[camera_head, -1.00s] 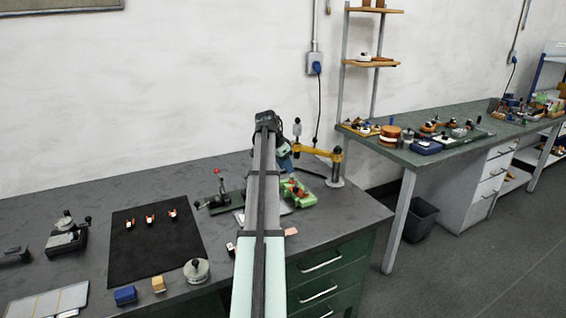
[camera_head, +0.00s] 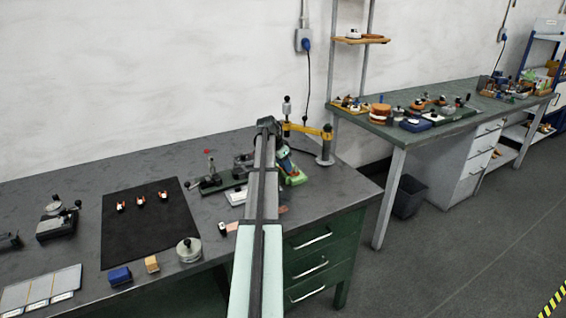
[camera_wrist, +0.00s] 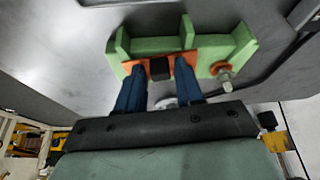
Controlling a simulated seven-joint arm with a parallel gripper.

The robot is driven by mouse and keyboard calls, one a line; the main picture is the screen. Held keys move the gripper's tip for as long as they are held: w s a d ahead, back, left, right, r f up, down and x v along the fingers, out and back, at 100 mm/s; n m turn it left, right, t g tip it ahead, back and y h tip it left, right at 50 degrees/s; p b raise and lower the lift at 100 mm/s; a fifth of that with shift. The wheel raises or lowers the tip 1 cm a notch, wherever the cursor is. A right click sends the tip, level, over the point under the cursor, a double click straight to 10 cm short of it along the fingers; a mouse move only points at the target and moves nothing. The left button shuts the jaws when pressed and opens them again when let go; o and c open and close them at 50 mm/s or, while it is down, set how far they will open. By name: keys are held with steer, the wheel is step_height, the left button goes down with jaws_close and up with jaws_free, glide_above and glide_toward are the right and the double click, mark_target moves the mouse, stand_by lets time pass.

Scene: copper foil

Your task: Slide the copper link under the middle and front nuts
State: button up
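A light-green fixture (camera_head: 293,179) sits at the right end of the near bench, partly behind my arm. In the wrist view the green fixture (camera_wrist: 205,48) has upright walls, and an orange-copper strip, apparently the copper link (camera_wrist: 204,67), lies along it. A black block (camera_wrist: 160,68) is at the strip's middle. A metal bolt with a nut (camera_wrist: 224,74) stands at the fixture's right end; other nuts cannot be made out. My gripper (camera_wrist: 160,75) has its blue fingers apart, one either side of the black block, with gaps showing. Their tips are at the strip; contact cannot be told.
A yellow-armed stand (camera_head: 325,147) is right behind the fixture. A black mat (camera_head: 150,230) holds several small copper-and-black parts. A copper piece (camera_head: 282,210) lies near the bench front.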

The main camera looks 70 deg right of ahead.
steer(key=shift+c, duration=0.2)
jaws_close()
steer(key=shift+c, duration=1.3)
jaws_free()
jaws_close()
steer(key=shift+s+d, duration=0.25)
stand_by(0.5)
steer(key=shift+o, duration=1)
jaws_free()
